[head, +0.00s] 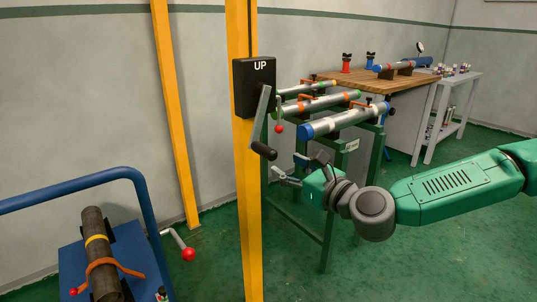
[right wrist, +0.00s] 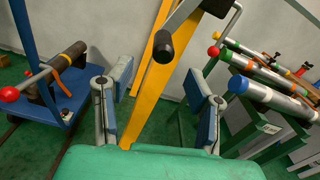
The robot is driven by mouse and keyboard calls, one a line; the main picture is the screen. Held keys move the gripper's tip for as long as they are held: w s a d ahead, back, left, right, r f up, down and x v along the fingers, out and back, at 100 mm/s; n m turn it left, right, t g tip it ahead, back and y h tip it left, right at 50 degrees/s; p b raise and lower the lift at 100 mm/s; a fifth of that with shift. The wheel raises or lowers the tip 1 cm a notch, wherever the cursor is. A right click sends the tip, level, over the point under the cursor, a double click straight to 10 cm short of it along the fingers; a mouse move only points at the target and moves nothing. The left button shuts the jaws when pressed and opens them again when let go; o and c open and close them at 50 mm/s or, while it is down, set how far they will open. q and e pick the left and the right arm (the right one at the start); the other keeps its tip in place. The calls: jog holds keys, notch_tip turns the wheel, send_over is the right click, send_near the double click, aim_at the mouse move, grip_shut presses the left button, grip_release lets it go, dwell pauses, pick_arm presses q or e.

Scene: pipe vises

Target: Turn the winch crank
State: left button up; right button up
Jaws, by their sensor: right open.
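The winch is a black box marked UP (head: 254,85) on a yellow post (head: 247,200). Its grey crank arm (head: 260,117) hangs down from the box, with a black handle (head: 264,151) at the lower end. The right wrist view also shows the handle (right wrist: 163,47), above and beyond the fingertips. My right gripper (head: 295,168) is open and empty, a little below and to the right of the handle. Its two blue-padded fingers (right wrist: 160,84) stand wide apart, with the yellow post visible between them. The fingers do not appear to touch the handle. My left gripper is not in view.
A green stand with several clamped pipes (head: 335,121) is behind my right gripper. A blue cart (head: 140,185) carrying a dark pipe (head: 97,235) stands at the left. A wooden workbench (head: 345,78) and a grey side table (head: 455,78) are farther back.

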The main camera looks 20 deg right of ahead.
aim_at(265, 153)
jog(key=x, duration=0.4)
jog(key=shift+a, duration=0.4)
jog(key=w, duration=0.2)
jog(key=w+b, duration=0.1)
jog(key=w, duration=0.1)
jog(key=shift+d+f, duration=0.2)
jog(key=shift+d, duration=0.05)
jog(key=shift+w+d, duration=0.1)
jog(key=shift+w, duration=0.45)
jog(key=shift+w+a+r, duration=0.1)
jog(key=shift+a+r, duration=0.05)
jog(key=shift+a, duration=0.9)
jog(key=shift+c, duration=0.8)
jog(key=c, duration=0.7)
jog(key=shift+d, duration=0.4)
grip_shut()
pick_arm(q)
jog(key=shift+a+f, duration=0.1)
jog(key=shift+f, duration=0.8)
pick_arm(e)
jog(key=shift+f, duration=0.2)
